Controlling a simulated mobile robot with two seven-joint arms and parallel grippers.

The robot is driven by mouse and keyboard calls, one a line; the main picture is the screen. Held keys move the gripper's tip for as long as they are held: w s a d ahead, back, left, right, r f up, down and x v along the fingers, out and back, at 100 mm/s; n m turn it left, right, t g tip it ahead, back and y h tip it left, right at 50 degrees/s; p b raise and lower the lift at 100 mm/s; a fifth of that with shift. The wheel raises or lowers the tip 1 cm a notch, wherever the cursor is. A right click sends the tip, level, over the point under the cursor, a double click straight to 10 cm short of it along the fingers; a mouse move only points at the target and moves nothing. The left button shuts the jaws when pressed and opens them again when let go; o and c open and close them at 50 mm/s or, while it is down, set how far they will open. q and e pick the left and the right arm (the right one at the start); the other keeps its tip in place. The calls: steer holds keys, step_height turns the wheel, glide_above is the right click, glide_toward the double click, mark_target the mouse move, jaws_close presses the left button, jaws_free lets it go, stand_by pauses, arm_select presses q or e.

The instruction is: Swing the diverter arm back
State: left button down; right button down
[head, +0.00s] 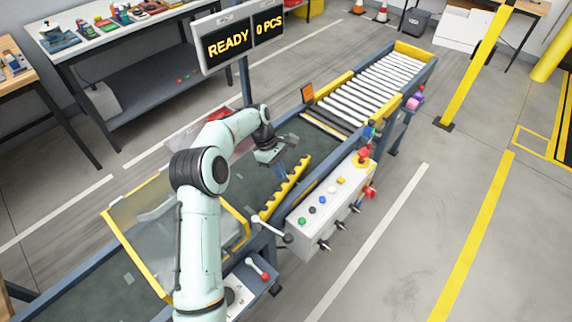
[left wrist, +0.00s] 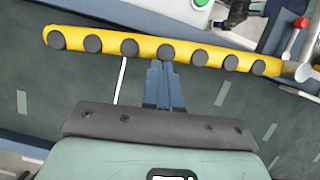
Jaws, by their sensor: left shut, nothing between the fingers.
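The diverter arm is a yellow bar with several dark rollers (head: 285,189), lying over the dark green belt near the control-panel side of the conveyor. It also spans the upper part of the left wrist view (left wrist: 200,55), with a metal joint at its right end. My left gripper (head: 281,170) is over the belt beside the bar's roller side. Its blue-grey fingers are together and empty in the left wrist view (left wrist: 160,68), with the tips at the bar's edge near its middle. I cannot tell whether they touch it. My right gripper is not in view.
A grey control box (head: 328,203) with buttons and knobs stands along the near rail. A clear yellow-edged guard (head: 150,270) covers the belt at left. White rollers (head: 375,88) lie beyond the belt. A sign (head: 238,38) reads READY, 0 PCS.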

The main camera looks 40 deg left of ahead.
mark_target(291, 181)
arm_select(q)
steer(key=shift+w+d+r+m, duration=0.15)
steer(key=shift+d+m, duration=0.15)
steer(key=shift+d, duration=0.15)
steer(key=shift+w+d+r+m+g+p, duration=0.1)
steer(key=shift+w+d+m+g+p, duration=0.15)
steer(key=shift+d, duration=0.3)
steer(key=shift+d+m+g+p, duration=0.15)
steer(key=shift+d+m+p, duration=0.15)
steer(key=shift+d, duration=0.35)
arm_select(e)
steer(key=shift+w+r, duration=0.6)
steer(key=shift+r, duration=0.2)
arm_select(q)
steer(key=shift+m, duration=0.25)
